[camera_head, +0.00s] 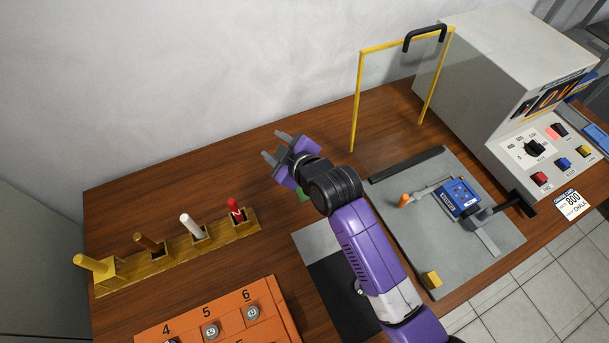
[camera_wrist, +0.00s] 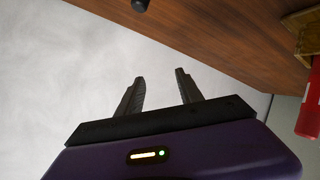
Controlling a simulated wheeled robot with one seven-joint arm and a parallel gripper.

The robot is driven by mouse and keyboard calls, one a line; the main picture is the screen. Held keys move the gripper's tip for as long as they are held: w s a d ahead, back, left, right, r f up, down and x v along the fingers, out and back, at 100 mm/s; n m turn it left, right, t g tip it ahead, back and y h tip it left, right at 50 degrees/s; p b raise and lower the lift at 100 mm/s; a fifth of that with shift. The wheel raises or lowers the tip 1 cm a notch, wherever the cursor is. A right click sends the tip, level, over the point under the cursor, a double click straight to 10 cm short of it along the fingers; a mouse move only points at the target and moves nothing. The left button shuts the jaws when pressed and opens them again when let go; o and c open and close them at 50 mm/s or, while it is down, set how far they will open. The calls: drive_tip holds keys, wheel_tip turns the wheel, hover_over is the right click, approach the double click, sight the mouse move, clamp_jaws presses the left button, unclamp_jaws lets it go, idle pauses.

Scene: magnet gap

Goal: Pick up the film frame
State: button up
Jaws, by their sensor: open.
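My gripper (camera_head: 273,145) is open and empty above the back of the wooden table, close to the white wall. Its two dark fingers also show apart in the wrist view (camera_wrist: 159,76), with nothing between them. I cannot clearly identify the film frame. A yellow-edged upright frame (camera_head: 357,95) with a clear pane and a black top handle stands to the right of my gripper, apart from it. A small green thing (camera_head: 305,194) lies below my gripper, partly hidden by my arm.
A wooden rack (camera_head: 170,262) with upright coloured pegs stands left. An orange numbered board (camera_head: 225,315) lies in front. A grey plate (camera_head: 400,235) bears a blue device (camera_head: 458,197). A control box (camera_head: 490,60) stands right. The back-left table (camera_head: 150,195) is clear.

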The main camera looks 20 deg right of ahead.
drive_tip(key=w+d+n+g, duration=0.2)
drive_tip(key=w+n+g, duration=0.4)
drive_tip(key=w+n, duration=0.1)
drive_tip(key=s+d+n+g, duration=0.1)
drive_tip(key=s+n+g, duration=0.1)
drive_tip(key=s+d+n+g+h, duration=0.1)
drive_tip(key=s+n+g, duration=0.1)
drive_tip(key=s+n, duration=0.1)
drive_tip(key=s+d+f+n+g+h, duration=0.1)
drive_tip(key=s+n+g, duration=0.1)
drive_tip(key=shift+s+d+n, duration=0.15)
drive_tip(key=shift+d+n, duration=0.15)
drive_tip(key=shift+d, duration=0.1)
drive_tip(key=shift+s+f, duration=0.1)
drive_tip(key=shift+s, duration=0.15)
drive_tip(key=shift+f, duration=0.35)
drive_tip(key=shift+s+f+p, duration=0.1)
drive_tip(key=shift+f+p, duration=0.7)
drive_tip(key=shift+f, duration=2.65)
clamp_jaws()
